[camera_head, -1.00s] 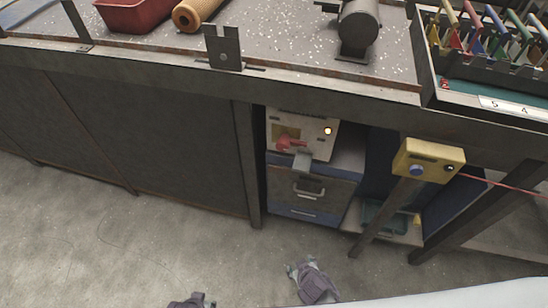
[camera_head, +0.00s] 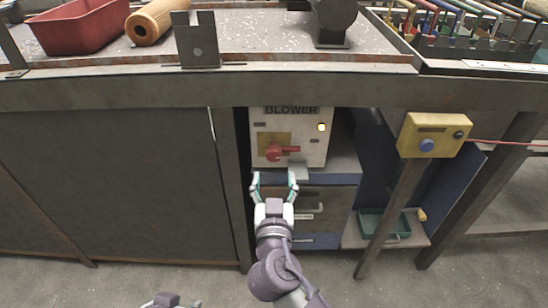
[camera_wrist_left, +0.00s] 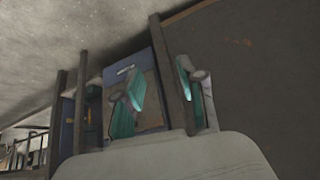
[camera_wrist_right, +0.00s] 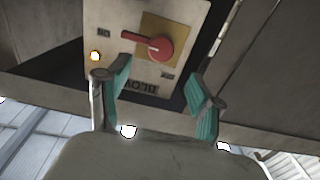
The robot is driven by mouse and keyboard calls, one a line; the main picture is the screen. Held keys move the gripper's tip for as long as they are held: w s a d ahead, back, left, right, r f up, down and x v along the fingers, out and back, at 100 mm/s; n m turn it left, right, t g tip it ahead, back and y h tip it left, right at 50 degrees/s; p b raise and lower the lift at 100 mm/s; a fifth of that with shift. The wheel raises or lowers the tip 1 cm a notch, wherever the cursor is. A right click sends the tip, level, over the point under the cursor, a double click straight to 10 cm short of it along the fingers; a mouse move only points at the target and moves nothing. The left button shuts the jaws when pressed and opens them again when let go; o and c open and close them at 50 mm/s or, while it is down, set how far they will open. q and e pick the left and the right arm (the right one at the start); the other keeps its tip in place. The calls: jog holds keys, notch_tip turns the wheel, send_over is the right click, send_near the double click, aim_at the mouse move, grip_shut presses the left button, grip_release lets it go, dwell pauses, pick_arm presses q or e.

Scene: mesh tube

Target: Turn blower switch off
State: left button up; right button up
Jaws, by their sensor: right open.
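The blower box (camera_head: 313,150) is a pale panel under the bench, labelled BLOWER, with a lit yellow lamp (camera_head: 321,127). Its red rotary switch (camera_head: 275,153) sits on a yellow plate, with the handle lying sideways toward the lamp side. The box is upside down in the right wrist view, where the switch (camera_wrist_right: 160,48) shows clearly. My right gripper (camera_head: 274,180) is open and empty, just below the switch and apart from it. My left gripper (camera_head: 168,299) is low at the bottom edge; its fingers (camera_wrist_left: 160,88) are apart and empty in the left wrist view.
A yellow button box (camera_head: 434,136) with a blue button stands on a post to the right. Drawers (camera_head: 322,205) lie below the blower box. The bench edge (camera_head: 150,88) overhangs it, and a bench leg (camera_head: 236,180) stands close on its left.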

aim_at(274, 157)
jog(key=w, duration=0.7)
jog(key=shift+w, duration=0.25)
pick_arm(q)
jog(key=shift+w+d+r+t, duration=0.25)
jog(key=shift+w+t, duration=0.1)
jog(key=shift+w, duration=0.2)
jog(key=shift+w+d+r+t, duration=0.15)
jog(key=shift+w+r+t, duration=0.15)
jog(key=shift+w, duration=0.25)
pick_arm(e)
jog(key=shift+w+f, duration=0.1)
jog(key=shift+w, duration=0.35)
